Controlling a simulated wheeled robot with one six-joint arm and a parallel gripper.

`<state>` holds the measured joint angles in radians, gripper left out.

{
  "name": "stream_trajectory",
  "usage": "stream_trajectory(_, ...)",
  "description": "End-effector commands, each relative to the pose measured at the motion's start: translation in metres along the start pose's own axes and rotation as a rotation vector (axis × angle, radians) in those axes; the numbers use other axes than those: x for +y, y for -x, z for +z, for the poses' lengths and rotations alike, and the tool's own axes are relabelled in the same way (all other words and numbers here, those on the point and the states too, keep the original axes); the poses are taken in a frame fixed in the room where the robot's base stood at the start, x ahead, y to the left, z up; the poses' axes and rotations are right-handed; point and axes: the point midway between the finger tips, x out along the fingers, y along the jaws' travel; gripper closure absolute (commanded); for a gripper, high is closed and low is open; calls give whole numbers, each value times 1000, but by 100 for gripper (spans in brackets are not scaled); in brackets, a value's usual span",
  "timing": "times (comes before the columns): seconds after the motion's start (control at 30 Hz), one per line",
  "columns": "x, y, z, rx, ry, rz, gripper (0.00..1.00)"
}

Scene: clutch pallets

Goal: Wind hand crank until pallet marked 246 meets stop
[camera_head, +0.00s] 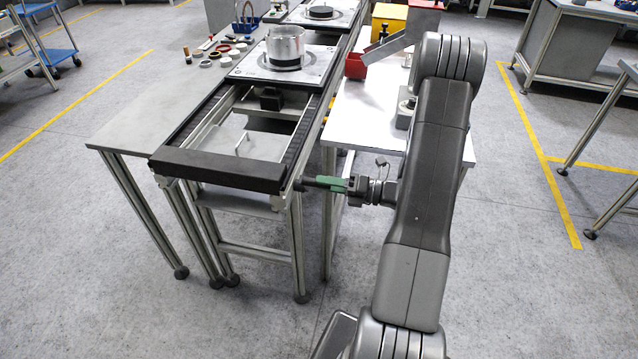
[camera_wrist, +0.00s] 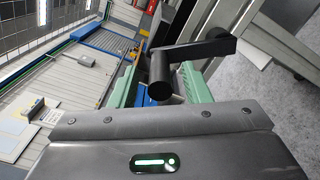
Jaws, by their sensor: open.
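The black hand crank (camera_wrist: 195,50) sits at the side of the conveyor's near end. Its round grip (camera_wrist: 160,78) lies between the two green fingers of my gripper (camera_wrist: 157,86) in the wrist view, with the fingers apart. In the head view my gripper (camera_head: 328,183) is at the crank, beside the conveyor's front right corner. A pallet (camera_head: 250,72) carrying a silver metal pot (camera_head: 286,46) rests on the conveyor rails. Another pallet (camera_head: 300,17) with a dark disc stands behind it. I cannot read the pallet markings. A black end bar (camera_head: 215,171) crosses the near end.
The rails between the near pallet and the end bar are open. A grey side table (camera_head: 150,115) holds several small rings and parts. A white table (camera_head: 365,115) on the right bears a red bin (camera_head: 356,66) and a tilted grey chute (camera_head: 385,49). Grey floor is free in front.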

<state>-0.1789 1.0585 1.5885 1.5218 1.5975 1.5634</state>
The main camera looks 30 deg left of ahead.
Motion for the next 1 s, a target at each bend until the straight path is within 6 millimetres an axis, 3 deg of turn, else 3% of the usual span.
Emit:
stream_trajectory(0.3, -2, 73, 0, -4, 2, -2, 57)
stream_trajectory(0.5, -1, 102, 0, -2, 2, 0, 57)
stream_trajectory(1.0, 0, 110, 0, 0, 1, 0, 57)
